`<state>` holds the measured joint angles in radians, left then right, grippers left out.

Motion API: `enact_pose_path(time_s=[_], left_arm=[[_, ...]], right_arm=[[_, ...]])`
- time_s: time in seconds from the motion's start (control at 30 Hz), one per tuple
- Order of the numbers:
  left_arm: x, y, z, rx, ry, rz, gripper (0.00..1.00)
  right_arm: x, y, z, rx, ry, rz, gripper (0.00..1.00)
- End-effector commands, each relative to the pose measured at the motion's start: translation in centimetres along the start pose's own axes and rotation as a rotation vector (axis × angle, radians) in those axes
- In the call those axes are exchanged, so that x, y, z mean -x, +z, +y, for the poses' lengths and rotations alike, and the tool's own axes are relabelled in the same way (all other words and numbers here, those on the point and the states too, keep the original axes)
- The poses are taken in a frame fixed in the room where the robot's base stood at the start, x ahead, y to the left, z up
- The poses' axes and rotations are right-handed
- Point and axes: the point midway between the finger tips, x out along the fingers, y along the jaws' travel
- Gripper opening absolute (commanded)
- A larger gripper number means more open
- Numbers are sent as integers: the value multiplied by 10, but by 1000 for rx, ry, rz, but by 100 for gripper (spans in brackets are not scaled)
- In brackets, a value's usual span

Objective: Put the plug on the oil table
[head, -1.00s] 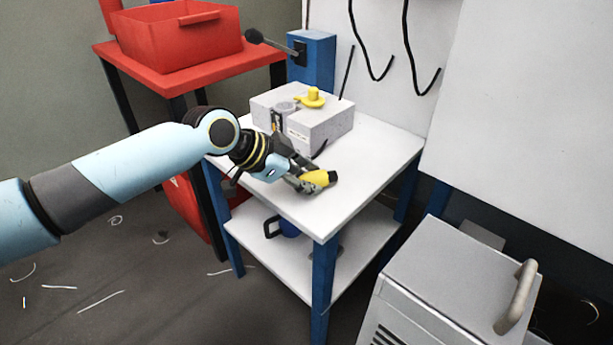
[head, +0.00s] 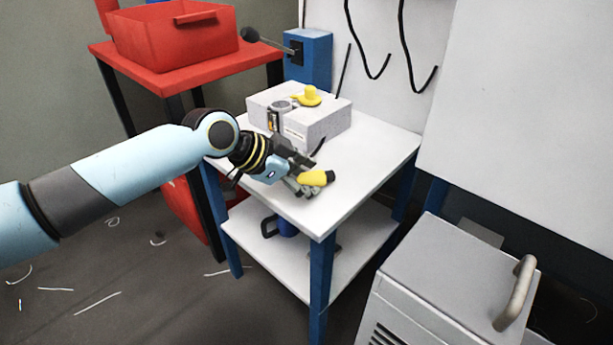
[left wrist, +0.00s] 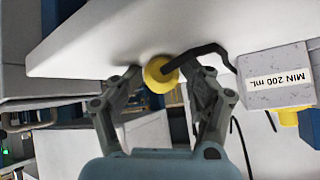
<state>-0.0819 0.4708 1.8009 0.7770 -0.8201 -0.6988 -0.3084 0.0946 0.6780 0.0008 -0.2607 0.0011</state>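The plug is a yellow rounded piece (head: 316,178) with a dark end, at the front part of the white oil table (head: 345,205). My left gripper (head: 303,183) is around it, low over the tabletop. In the left wrist view the plug (left wrist: 160,74) shows end-on between the two fingertips, by the table edge. The fingers look parted, with a narrow gap on the left side of the plug. I cannot tell whether the plug touches the tabletop. My right gripper is not in view.
A grey box (head: 318,128) with a yellow cap (head: 308,96) stands on the table behind the gripper. A red bin (head: 178,38) sits on a red table at left. A grey cabinet (head: 450,270) stands at front right. The table's right side is clear.

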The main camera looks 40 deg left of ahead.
Motion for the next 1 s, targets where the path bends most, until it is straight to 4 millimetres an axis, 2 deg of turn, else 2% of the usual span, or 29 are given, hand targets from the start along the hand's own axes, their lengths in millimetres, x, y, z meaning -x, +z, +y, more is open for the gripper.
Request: enact_pose_path(time_s=[0.03,0.23,0.33,0.7,1.0], left_arm=[[-2,13,3,5,9,-27,58],[0,14,2,3,7,-30,58],[9,14,1,0,5,-31,58],[83,4,0,-13,0,-16,58],[113,1,-1,-10,-6,-9,58]], right_arm=[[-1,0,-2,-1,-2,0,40],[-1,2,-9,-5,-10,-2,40],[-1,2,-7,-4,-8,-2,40],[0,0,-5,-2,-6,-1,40],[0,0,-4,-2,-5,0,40]])
